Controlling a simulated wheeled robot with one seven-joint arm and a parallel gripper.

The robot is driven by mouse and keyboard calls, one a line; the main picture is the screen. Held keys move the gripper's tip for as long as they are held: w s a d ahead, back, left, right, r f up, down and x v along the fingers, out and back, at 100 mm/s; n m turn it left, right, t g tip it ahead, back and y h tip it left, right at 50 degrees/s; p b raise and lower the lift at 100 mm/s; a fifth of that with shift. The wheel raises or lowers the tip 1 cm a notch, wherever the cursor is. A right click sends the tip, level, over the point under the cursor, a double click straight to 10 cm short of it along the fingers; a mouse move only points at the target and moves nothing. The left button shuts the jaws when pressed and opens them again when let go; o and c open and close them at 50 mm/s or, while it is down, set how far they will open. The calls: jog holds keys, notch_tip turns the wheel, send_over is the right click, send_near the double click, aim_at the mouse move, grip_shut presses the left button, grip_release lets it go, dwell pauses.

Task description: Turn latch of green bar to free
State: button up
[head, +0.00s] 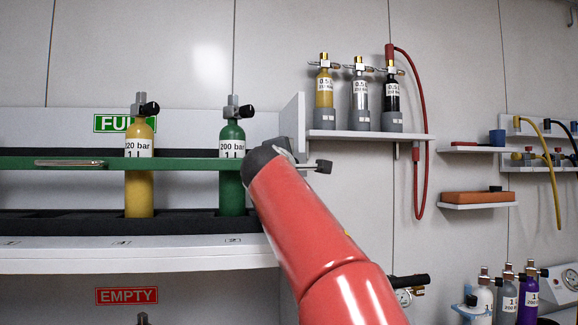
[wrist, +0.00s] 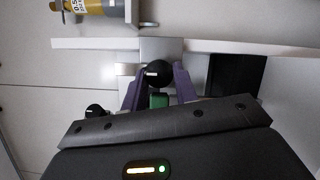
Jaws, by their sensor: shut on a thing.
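The green bar (head: 190,163) runs level across the front of the yellow and green cylinders in the FULL rack. Its right end is hidden behind my red arm in the head view. In the wrist view, my gripper (wrist: 157,84) has its two purple fingers closed on either side of the latch, with a round black knob (wrist: 157,74) between them. A small green piece (wrist: 159,101) shows just below the knob. My gripper is mostly hidden in the head view. A thin grey part with a dark end (head: 320,166) sticks out to the right of my arm there.
The yellow cylinder (head: 139,180) and green cylinder (head: 232,190) stand behind the bar. A shelf (head: 370,135) with small cylinders is up to the right, with a red hose (head: 416,130) hanging beside it. More cylinders stand at lower right.

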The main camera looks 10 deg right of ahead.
jog(key=o, duration=1)
jog(key=shift+c, duration=0.2)
jog(key=b+v, duration=0.2)
jog(key=v, duration=0.5)
jog(key=shift+s, duration=0.4)
jog(key=shift+a, duration=0.15)
jog(key=s+d+f+m+g+y, duration=0.1)
jog(key=s+d+f+m+g, duration=0.15)
jog(key=f, duration=0.45)
jog(key=s+d+f+m+g+y, duration=0.1)
jog(key=s+d+f+m, duration=0.15)
jog(key=f, duration=0.35)
jog(key=s+f+m+g+y, duration=0.1)
jog(key=s+f+m+g, duration=0.1)
jog(key=s+f, duration=0.6)
jog(key=s+a+f+m+g+y, duration=0.1)
jog(key=s+f+m, duration=0.4)
jog(key=f, duration=1)
jog(key=s+f+m+g+y, duration=0.3)
jog(key=s+f+m+g, duration=0.1)
jog(key=s+f, duration=0.8)
jog(key=shift+a+f+g, duration=0.2)
jog(key=shift+f+g, duration=0.1)
jog(key=shift+g, duration=0.25)
